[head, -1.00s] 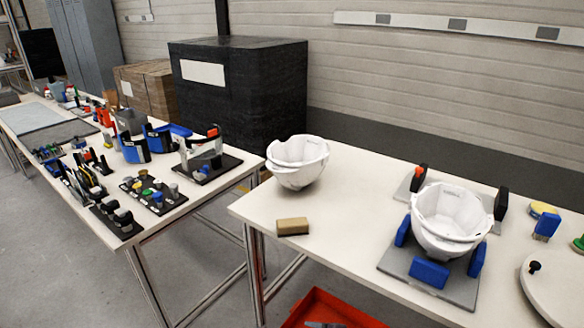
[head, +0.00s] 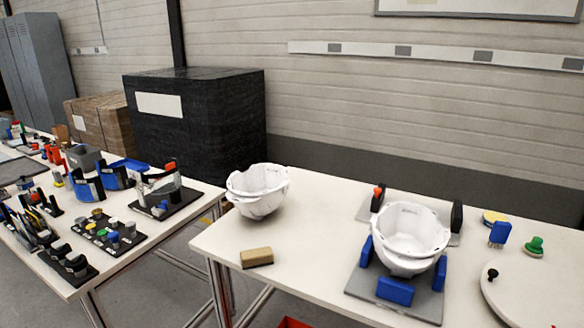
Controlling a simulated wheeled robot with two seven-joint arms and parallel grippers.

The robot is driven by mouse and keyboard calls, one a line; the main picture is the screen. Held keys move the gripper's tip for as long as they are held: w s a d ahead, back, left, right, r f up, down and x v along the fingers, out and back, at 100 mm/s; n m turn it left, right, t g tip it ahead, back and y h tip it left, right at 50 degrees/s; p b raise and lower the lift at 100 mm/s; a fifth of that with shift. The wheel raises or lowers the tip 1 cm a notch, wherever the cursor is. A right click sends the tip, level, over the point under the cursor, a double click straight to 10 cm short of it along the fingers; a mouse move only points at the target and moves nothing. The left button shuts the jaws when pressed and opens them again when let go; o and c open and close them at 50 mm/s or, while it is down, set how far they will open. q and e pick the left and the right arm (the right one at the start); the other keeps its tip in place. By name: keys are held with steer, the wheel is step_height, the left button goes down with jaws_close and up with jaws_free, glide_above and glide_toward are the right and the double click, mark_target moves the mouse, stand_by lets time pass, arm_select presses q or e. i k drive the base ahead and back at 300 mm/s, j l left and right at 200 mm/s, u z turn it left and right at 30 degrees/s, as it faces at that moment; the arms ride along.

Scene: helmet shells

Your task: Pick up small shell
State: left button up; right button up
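Two white helmet shells show in the head view. One shell (head: 257,192) sits alone near the left edge of the right table, open side up and slightly tilted. The other shell (head: 410,238) rests open side up in a grey fixture (head: 362,283) with blue blocks around it. The shell in the fixture looks a little larger, but I cannot tell for sure which is the small one. Neither of my grippers shows in this view.
A tan block (head: 257,257) lies at the front left of the right table (head: 310,225). A blue brush (head: 499,233), a green knob (head: 535,246) and a white round plate (head: 515,296) are at the right. The left table holds several tools and fixtures. A floor gap separates the tables.

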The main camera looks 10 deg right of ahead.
mark_target(409, 238)
steer(key=z, duration=0.7)
steer(key=i+j, duration=0.05)
